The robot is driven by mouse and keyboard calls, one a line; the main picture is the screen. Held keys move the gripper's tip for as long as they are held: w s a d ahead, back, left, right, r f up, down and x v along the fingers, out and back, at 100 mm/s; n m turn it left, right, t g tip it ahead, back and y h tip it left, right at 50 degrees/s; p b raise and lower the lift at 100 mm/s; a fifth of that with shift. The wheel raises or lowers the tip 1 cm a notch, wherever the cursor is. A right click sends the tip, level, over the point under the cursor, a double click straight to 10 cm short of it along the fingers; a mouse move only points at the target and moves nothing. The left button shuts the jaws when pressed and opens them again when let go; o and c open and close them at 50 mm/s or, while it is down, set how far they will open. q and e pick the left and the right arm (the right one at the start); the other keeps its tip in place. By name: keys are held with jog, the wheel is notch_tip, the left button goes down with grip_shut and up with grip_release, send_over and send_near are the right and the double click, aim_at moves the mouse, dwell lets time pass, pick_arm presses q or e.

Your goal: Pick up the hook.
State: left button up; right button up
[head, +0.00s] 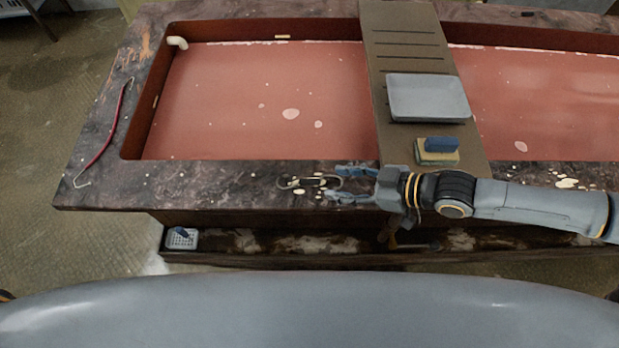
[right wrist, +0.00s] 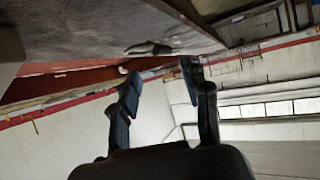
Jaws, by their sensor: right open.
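The hook (head: 299,183) looks like a small dark and silvery metal piece. It lies on the dark stone-like front rim of the basin, left of the brown board. My right gripper (head: 340,184) comes in from the right, low over the rim, with its blue fingers spread apart around or beside the hook's right end; I cannot tell which. In the right wrist view the open fingers (right wrist: 159,74) are empty, and a small dark object, seemingly the hook (right wrist: 149,48), lies on the surface beyond them. My left gripper is out of view.
A brown board (head: 382,75) spans the reddish basin (head: 220,110), bearing a grey tray (head: 428,97) and a sponge (head: 437,156) with a blue top. A red cord (head: 108,132) with metal end hooks lies on the left rim. A white basket (head: 182,239) stands below.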

aim_at(313, 180)
jog(key=p+x, duration=0.1)
jog(key=x, duration=0.3)
jog(key=shift+w+a+f, duration=0.1)
jog(key=shift+a, duration=0.2)
jog(key=shift+w+a+f+p, duration=0.15)
jog(key=shift+a+f+p, duration=0.15)
jog(key=shift+a, duration=0.1)
grip_shut()
